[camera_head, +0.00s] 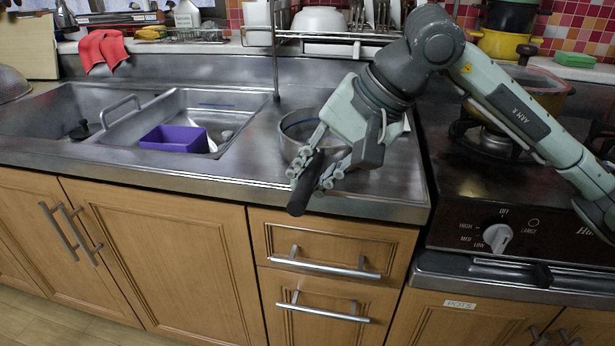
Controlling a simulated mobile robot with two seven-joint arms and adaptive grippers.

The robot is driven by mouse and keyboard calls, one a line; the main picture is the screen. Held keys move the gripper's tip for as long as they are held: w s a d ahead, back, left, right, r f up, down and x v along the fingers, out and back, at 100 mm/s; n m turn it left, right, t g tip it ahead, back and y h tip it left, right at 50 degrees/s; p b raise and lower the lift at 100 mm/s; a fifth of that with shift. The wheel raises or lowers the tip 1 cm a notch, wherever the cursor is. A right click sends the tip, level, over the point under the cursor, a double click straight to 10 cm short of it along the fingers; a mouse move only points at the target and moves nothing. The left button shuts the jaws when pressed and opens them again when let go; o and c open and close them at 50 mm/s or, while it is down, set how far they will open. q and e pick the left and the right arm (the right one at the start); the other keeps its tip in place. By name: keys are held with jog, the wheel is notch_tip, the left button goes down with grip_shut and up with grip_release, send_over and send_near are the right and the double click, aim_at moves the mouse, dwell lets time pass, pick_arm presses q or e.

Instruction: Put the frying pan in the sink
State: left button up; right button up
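The frying pan (297,124) rests on the steel counter between the sink and the stove. Its round metal body is partly hidden behind my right gripper. Its black handle (299,200) points toward the counter's front edge and sticks out past it. My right gripper (317,172) comes in from the right with its fingers on both sides of the handle, closed on it. The sink (60,105) is to the left, a steel basin sunk in the counter. My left gripper is not clearly in view.
A purple tub (174,139) sits in the right part of the sink. A thin upright post and rack (275,60) stand behind the pan. The stove (510,190) is on the right, with a yellow pot (540,90). A red cloth (102,50) hangs at the sink's back edge.

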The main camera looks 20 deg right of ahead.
jog(key=o, duration=0.4)
jog(key=shift+r, duration=0.15)
